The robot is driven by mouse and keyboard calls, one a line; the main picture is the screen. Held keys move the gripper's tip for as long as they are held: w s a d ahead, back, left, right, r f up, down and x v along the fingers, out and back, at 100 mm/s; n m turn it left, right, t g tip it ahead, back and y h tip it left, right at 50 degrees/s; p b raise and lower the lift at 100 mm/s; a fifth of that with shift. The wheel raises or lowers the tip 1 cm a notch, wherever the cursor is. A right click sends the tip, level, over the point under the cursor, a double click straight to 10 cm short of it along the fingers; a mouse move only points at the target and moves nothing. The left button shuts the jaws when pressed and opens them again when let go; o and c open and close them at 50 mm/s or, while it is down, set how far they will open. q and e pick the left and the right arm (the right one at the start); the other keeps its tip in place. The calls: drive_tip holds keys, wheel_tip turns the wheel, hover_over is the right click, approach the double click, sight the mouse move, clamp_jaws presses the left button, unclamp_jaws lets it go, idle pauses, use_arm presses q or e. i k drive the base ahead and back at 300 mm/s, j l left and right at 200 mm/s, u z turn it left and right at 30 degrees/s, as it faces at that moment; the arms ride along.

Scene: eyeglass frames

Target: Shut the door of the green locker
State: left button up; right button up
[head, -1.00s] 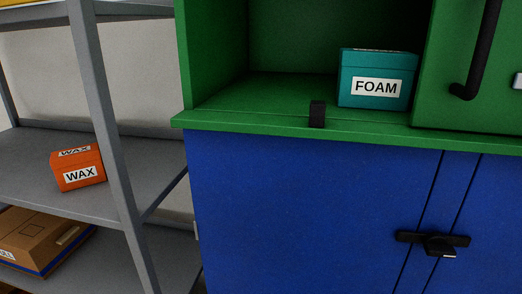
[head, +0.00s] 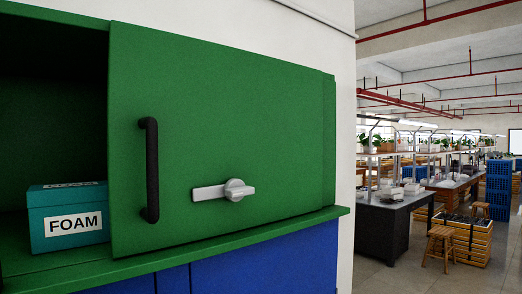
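The green locker (head: 55,267) fills the left of the head view, on top of a blue cabinet. Its green door (head: 250,120) is a flat panel covering the right part of the front; the left part is open. The door has a black vertical bar handle (head: 151,170) near its left edge and a silver turn latch (head: 224,190) to the right of it. A teal box labelled FOAM (head: 68,215) sits inside the open part, beside the door's left edge. Neither of my grippers is in view.
The blue cabinet (head: 262,266) stands below the locker's ledge. A white wall ends right of the locker. Beyond it, a room opens with a dark workbench (head: 385,228), a wooden stool (head: 440,245) and stacked crates (head: 468,238). Floor shows between them.

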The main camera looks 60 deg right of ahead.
sight(185, 113)
drive_tip(key=l+z, duration=0.1)
drive_tip(key=z, duration=0.3)
drive_tip(key=i+l+z, duration=0.1)
drive_tip(key=z, duration=0.3)
drive_tip(key=i+l+z, duration=0.1)
drive_tip(key=z, duration=0.75)
drive_tip(key=i+l, duration=0.05)
